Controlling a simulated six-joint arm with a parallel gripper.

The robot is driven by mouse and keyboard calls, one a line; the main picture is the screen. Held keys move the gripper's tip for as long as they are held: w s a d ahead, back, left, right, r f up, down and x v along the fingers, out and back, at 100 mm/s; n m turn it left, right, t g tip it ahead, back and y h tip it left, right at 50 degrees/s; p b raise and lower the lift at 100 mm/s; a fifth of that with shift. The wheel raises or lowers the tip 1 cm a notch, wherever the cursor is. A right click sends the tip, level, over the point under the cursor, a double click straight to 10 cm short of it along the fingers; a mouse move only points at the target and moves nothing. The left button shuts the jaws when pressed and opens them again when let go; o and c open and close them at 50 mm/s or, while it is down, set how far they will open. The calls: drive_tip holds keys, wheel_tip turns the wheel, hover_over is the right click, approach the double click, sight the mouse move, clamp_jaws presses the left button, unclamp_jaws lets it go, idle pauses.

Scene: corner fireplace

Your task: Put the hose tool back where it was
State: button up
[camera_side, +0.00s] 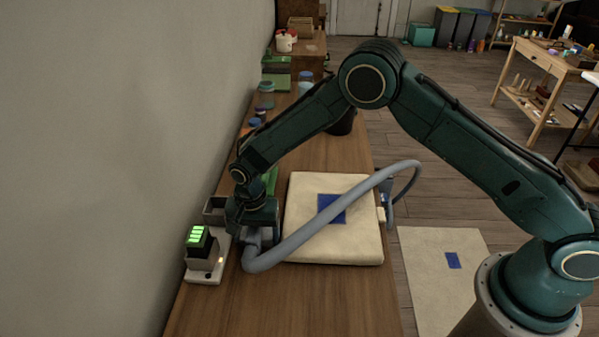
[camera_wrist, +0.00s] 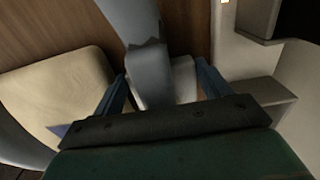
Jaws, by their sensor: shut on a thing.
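My gripper (camera_side: 252,222) is low over the wooden bench, shut on the grey hose tool (camera_wrist: 150,85). In the wrist view the tool lies between my two fingers (camera_wrist: 162,82), with a pale block-like part beside it. The grey-blue hose (camera_side: 310,229) loops from my gripper across the cream pad to the bench's right edge. In the side view my gripper hides most of the tool. A white stand (camera_side: 207,275) is just left of my gripper, with an open grey holder (camera_side: 214,207) behind. I cannot tell whether the tool touches either.
A black block with green lights (camera_side: 200,238) sits on the white stand. The cream pad (camera_side: 300,190) with a blue square (camera_side: 331,209) lies right of my gripper. The grey wall (camera_side: 150,120) is close on the left. The bench front (camera_side: 300,305) is clear.

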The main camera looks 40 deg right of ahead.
drive_tip(key=shift+f, duration=0.1)
drive_tip(key=o, duration=0.6)
wheel_tip(320, 180, up, 12)
drive_tip(key=shift+f, duration=0.1)
drive_tip(key=shift+r, duration=0.25)
idle(0.3)
drive_tip(key=shift+r, duration=0.1)
idle(0.4)
